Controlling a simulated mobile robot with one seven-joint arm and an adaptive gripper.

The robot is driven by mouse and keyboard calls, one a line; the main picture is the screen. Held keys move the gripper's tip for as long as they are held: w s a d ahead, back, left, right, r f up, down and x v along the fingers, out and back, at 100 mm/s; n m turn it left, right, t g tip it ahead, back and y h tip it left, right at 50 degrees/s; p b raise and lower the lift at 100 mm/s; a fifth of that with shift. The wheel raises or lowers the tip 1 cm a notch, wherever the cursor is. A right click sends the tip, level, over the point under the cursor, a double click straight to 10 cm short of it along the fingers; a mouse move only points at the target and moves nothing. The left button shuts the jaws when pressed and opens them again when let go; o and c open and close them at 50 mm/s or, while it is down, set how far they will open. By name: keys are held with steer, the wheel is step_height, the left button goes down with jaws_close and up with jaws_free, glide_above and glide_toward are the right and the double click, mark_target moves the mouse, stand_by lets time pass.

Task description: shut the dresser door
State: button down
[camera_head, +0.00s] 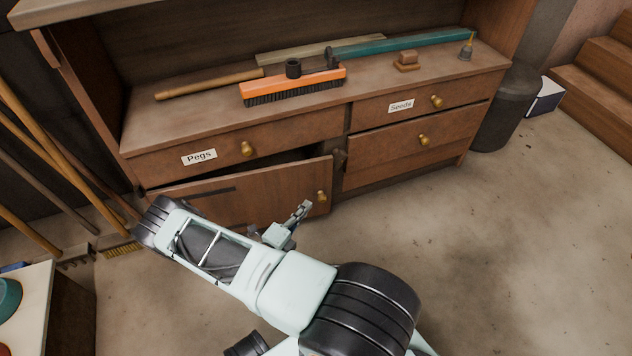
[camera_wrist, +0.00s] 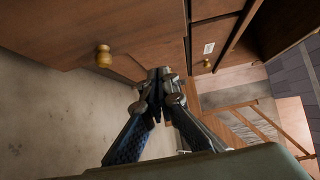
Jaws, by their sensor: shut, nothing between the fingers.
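The dresser (camera_head: 236,130) is brown wood. Its door (camera_head: 262,192), below the "Pegs" drawer, stands ajar, with a dark gap above it that widens toward its right edge. A brass knob (camera_head: 321,196) sits near that right edge. In the wrist view a brass knob (camera_wrist: 103,56) shows on a wooden panel at the upper left. My gripper (camera_head: 304,207) is in front of the door, left of the knob in the head view. Its fingers are shut and empty, and they also show in the wrist view (camera_wrist: 160,74). I cannot tell if they touch the door.
A brush (camera_head: 292,86) and tools lie on top. Long handles lean at left. Floor (camera_head: 480,240) at right is clear.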

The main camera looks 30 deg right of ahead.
steer(key=b, duration=0.3)
glide_toward(322, 170)
steer(key=s+d, duration=0.2)
steer(key=d, duration=0.2)
steer(key=w, duration=0.2)
steer(key=w+d+b, duration=0.1)
steer(key=shift+w+f+t+h, duration=0.15)
steer(key=shift+f+t+h, duration=0.15)
steer(key=shift+f, duration=0.05)
steer(key=shift+w+d+r+n, duration=0.1)
steer(key=shift+w+n, duration=0.2)
steer(key=shift+w, duration=0.15)
steer(key=shift+d, duration=0.1)
